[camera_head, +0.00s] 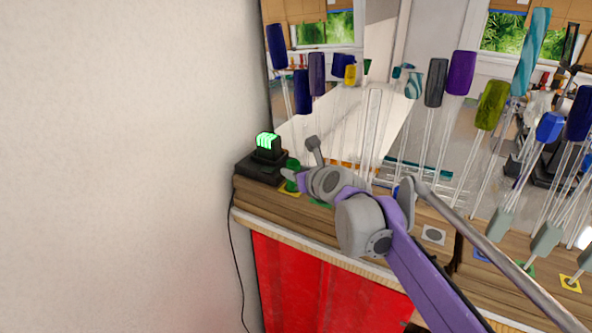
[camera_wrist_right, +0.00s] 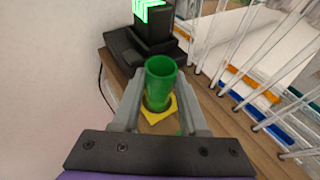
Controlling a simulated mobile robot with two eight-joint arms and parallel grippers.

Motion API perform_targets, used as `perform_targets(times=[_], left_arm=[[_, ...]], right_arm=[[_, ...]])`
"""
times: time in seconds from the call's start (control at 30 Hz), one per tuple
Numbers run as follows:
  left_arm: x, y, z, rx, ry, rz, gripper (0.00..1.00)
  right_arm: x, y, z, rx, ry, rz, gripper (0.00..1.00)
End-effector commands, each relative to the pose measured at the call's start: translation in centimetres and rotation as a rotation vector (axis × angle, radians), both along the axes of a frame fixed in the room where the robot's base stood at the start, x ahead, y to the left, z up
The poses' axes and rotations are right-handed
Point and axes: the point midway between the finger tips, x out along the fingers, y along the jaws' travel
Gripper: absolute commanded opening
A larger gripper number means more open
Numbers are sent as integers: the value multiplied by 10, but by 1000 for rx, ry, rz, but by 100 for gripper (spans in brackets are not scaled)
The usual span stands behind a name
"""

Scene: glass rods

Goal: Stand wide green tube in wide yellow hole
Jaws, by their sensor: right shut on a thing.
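The wide green tube (camera_wrist_right: 161,78) stands roughly upright between the fingers of my right gripper (camera_wrist_right: 160,92), which is shut on it. In the head view the tube (camera_head: 292,166) shows just above the gripper (camera_head: 290,177), partly covered by it. The yellow square with the hole (camera_wrist_right: 172,106) lies on the wooden counter directly around the tube's lower end in the wrist view. Its yellow edge (camera_head: 290,189) also shows in the head view. How deep the tube sits in the hole is hidden. My left gripper is not in view.
A black device with a glowing green display (camera_head: 266,146) stands close behind the tube, near the wall. Clear rods with coloured ends (camera_head: 373,120) stand to the right. A green square (camera_head: 320,203) lies beside the yellow one. The wooden counter (camera_head: 262,200) has a front edge.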

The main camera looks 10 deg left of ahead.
Motion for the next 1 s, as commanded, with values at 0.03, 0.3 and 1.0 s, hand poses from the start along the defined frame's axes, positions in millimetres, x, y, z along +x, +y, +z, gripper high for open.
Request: perform_targets(times=[0.03,0.3,1.0], left_arm=[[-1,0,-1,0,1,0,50],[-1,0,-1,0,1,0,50],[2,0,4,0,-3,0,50]], right_arm=[[0,0,-2,0,0,0,0],[0,0,-2,0,0,0,56],[-31,-19,14,0,0,-1,56]])
